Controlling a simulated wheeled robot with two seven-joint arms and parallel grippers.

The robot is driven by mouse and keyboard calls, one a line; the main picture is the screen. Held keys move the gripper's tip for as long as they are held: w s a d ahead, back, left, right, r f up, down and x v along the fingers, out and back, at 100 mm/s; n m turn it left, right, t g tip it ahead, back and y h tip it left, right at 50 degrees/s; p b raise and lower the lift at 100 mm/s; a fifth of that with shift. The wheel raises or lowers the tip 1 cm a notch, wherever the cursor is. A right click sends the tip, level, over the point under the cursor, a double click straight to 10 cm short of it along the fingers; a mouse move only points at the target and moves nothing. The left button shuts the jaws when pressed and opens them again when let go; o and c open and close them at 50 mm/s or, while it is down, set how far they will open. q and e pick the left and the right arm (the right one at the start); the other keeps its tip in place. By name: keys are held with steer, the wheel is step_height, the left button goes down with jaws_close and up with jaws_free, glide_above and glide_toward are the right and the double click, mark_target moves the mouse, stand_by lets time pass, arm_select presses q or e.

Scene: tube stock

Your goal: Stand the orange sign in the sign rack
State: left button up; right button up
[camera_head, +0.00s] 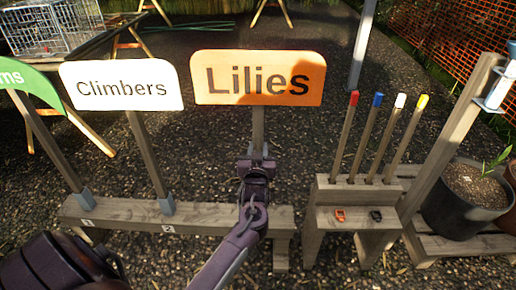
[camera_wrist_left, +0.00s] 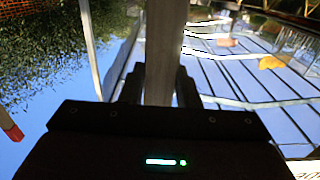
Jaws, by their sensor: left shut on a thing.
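The orange sign (camera_head: 258,78), lettered "Lilies", is upright on a wooden post. My left gripper (camera_head: 257,165) is shut on that post below the board; in the left wrist view the post (camera_wrist_left: 166,50) runs between the fingers (camera_wrist_left: 160,85). The post's lower end is hidden behind my gripper and arm. The sign rack (camera_head: 110,212) is a low wooden beam with grey sockets, labelled 1 and 2 where visible. A green sign (camera_head: 28,82) and the white "Climbers" sign (camera_head: 122,85) stand in it. My gripper is over its right part, where any socket is hidden. My right gripper is not in view.
Right of the rack, a wooden stand (camera_head: 345,192) holds several colour-tipped stakes. A post and a dark plant pot (camera_head: 464,200) are farther right. A wire cage (camera_head: 50,28) sits on a table at the back left. Gravel behind the rack is mostly clear.

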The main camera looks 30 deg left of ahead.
arm_select(q)
steer(key=shift+f, duration=0.4)
steer(key=shift+f+b, duration=0.35)
steer(key=shift+f, duration=0.05)
steer(key=o, duration=1.1)
steer(key=shift+o, duration=0.2)
steer(key=shift+f, duration=0.2)
steer(key=p+v, duration=0.1)
steer(key=v, duration=0.6)
steer(key=shift+s+d, duration=0.25)
steer(key=shift+s, duration=0.05)
steer(key=shift+r, duration=0.15)
